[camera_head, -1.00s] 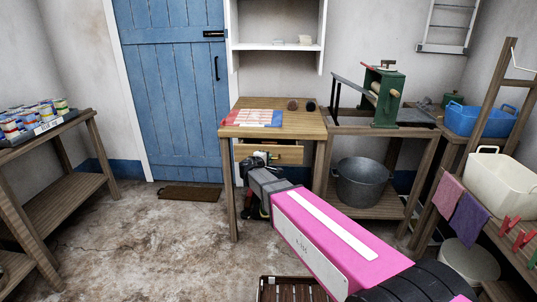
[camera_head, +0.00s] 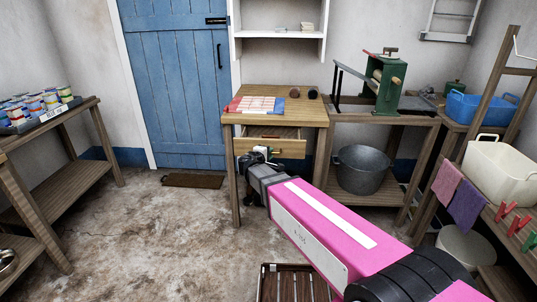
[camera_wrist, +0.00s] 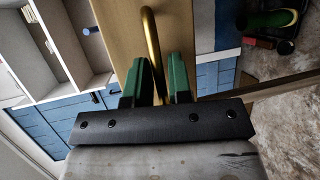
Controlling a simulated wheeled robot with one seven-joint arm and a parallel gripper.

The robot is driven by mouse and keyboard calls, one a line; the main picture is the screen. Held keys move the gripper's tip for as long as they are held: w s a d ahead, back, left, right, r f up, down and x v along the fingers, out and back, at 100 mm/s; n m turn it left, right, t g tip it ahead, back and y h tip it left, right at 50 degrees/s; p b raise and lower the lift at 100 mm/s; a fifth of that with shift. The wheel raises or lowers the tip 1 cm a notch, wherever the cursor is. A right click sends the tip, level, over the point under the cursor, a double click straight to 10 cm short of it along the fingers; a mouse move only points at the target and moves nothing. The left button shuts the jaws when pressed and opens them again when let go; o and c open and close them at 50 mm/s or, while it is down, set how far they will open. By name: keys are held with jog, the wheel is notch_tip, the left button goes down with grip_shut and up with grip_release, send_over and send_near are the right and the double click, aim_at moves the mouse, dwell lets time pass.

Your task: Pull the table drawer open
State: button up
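The wooden table (camera_head: 310,118) stands against the back wall, its drawer (camera_head: 278,148) under the top. The drawer stands partly open, with a strip of its inside showing above the front. In the wrist view the pale wooden drawer front (camera_wrist: 120,40) bears a curved brass handle (camera_wrist: 149,30).
A patterned sheet (camera_head: 252,104) and two small brown round things lie on the tabletop. A metal tub (camera_head: 361,170) stands on the lower shelf of the bench at right. A slatted crate (camera_head: 290,283) is on the floor in front. The floor left of the table is mostly clear.

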jog(key=v, duration=1)
jog(key=shift+s+a, duration=0.15)
jog(key=shift+s, duration=0.1)
jog(key=s+d+f+m+g, duration=0.25)
jog(key=d+f+g, duration=0.2)
jog(key=d, duration=0.45)
jog(key=s+d+f+m+g, duration=0.1)
jog(key=d+f+m+g, duration=0.35)
jog(key=d, duration=0.45)
jog(key=s+d+f+m+g+y, duration=0.5)
jog(key=s+d+f+m+y, duration=0.1)
jog(key=s+d, duration=0.3)
jog(key=shift+d+f+m+y, duration=0.3)
jog(key=shift+d+f+m, duration=0.25)
jog(key=shift+d, duration=0.1)
jog(key=shift+w+a, duration=0.1)
